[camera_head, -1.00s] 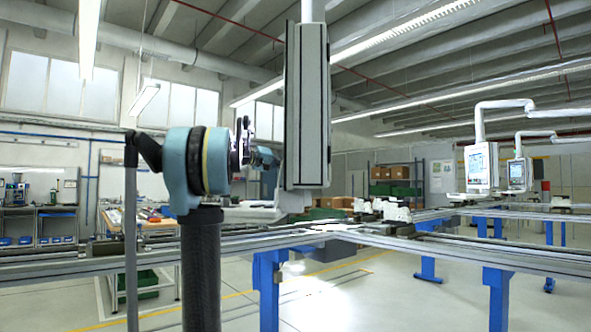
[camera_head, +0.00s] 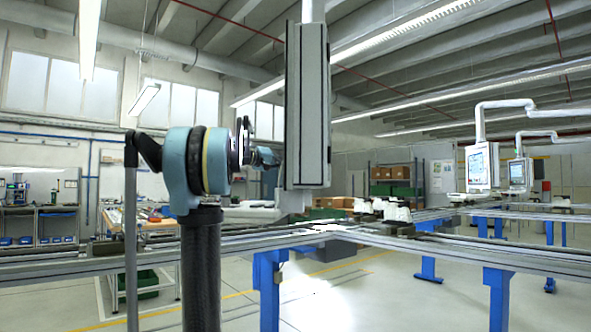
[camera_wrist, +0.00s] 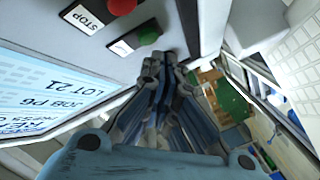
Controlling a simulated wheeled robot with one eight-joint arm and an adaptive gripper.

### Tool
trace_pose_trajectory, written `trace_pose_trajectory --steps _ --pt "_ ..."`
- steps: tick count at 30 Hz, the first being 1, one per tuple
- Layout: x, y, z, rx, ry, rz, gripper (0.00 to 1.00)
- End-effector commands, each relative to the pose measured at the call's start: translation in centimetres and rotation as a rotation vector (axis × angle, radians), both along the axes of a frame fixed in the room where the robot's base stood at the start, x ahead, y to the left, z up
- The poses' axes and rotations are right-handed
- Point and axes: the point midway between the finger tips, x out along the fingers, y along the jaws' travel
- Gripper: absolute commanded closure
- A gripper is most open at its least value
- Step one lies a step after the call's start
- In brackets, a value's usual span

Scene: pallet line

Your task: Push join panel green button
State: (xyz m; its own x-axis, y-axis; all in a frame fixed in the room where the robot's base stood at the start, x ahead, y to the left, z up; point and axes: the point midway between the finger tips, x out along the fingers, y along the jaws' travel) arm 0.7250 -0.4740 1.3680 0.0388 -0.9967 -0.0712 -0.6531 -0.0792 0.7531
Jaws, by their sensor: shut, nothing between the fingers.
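The join panel (camera_head: 308,105) hangs at centre in the head view, seen edge-on, so its face is hidden there. In the wrist view its face is close, with the green button (camera_wrist: 149,35) near the top centre. A red button (camera_wrist: 121,5) beside a STOP label lies to its upper left, and the lit screen (camera_wrist: 75,95) to the lower left. My gripper (camera_wrist: 160,66) is shut and empty, its fingertips just below the green button in the picture. A gap or contact with the panel face cannot be told. In the head view the fingers are hidden behind the panel.
Conveyor rails (camera_head: 400,243) on blue legs run across below the panel. Two other white panels (camera_head: 481,166) hang at the right. Shelves with boxes (camera_head: 395,180) stand at the back. A workbench (camera_head: 45,215) is at the far left.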

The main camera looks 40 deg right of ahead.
Motion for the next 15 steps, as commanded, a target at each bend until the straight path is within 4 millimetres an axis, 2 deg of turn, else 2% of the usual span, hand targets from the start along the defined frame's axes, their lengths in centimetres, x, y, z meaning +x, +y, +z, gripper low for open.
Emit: trace_pose_trajectory --steps 15 --pt "-0.53 -0.44 0.08 0.000 0.000 -0.001 1.00"
